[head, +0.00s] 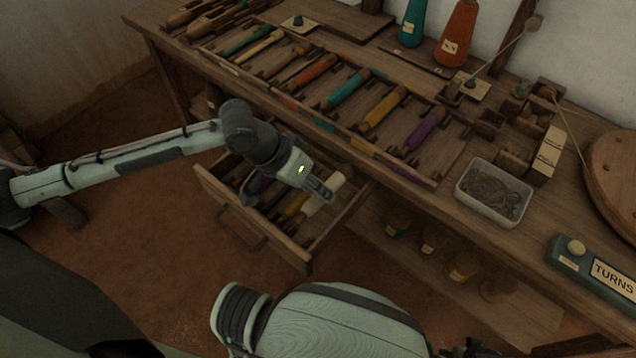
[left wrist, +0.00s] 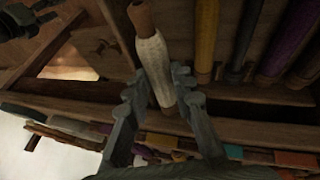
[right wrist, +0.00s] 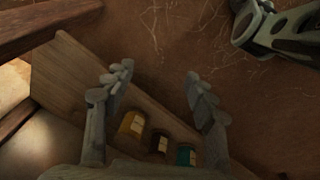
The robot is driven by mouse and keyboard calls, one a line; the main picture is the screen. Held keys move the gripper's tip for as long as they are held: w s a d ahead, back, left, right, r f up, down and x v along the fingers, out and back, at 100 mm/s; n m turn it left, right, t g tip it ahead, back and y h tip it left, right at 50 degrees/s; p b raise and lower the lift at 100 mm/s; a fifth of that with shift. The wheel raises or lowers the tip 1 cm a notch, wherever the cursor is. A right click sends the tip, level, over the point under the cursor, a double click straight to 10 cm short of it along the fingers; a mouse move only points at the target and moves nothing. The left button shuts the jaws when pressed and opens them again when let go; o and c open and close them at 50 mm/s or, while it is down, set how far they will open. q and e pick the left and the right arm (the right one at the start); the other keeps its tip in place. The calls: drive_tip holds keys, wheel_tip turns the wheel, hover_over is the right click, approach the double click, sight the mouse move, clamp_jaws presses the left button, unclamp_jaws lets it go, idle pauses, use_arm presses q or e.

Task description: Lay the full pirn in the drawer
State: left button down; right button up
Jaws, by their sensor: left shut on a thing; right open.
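A pirn wound with white yarn, with a bare wooden end, shows in the head view (head: 327,191) and in the left wrist view (left wrist: 154,60). My left gripper (head: 322,192) is shut on it, above the open drawer (head: 232,206); its fingers also show in the left wrist view (left wrist: 160,88). Whether the pirn touches the drawer floor I cannot tell. In the drawer lie other pirns, among them a yellow one (left wrist: 205,40) and a purple one (left wrist: 290,45). My right gripper (right wrist: 155,85) is open and empty, over the floor and a low shelf.
A divided tray of coloured pirns (head: 345,88) lies on the bench above the drawer. A bin of tangled thread (head: 493,192), a turns counter (head: 600,276) and cones (head: 458,32) stand on the bench. Small pots (head: 462,268) stand on the shelf below.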

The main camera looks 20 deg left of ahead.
use_arm(q)
wheel_tip(320, 180, down, 2)
drive_tip(key=shift+f+b, duration=0.25)
drive_tip(key=shift+b, duration=0.55)
drive_tip(key=shift+f, duration=1.75)
use_arm(e)
drive_tip(key=w+r, duration=0.3)
drive_tip(key=r, duration=0.3)
drive_tip(key=shift+w+a+t, duration=0.2)
drive_tip(key=shift+a+t, duration=0.2)
drive_tip(key=shift+r, duration=0.1)
use_arm(q)
drive_tip(key=c, duration=1.2)
unclamp_jaws()
drive_tip(key=o, duration=0.3)
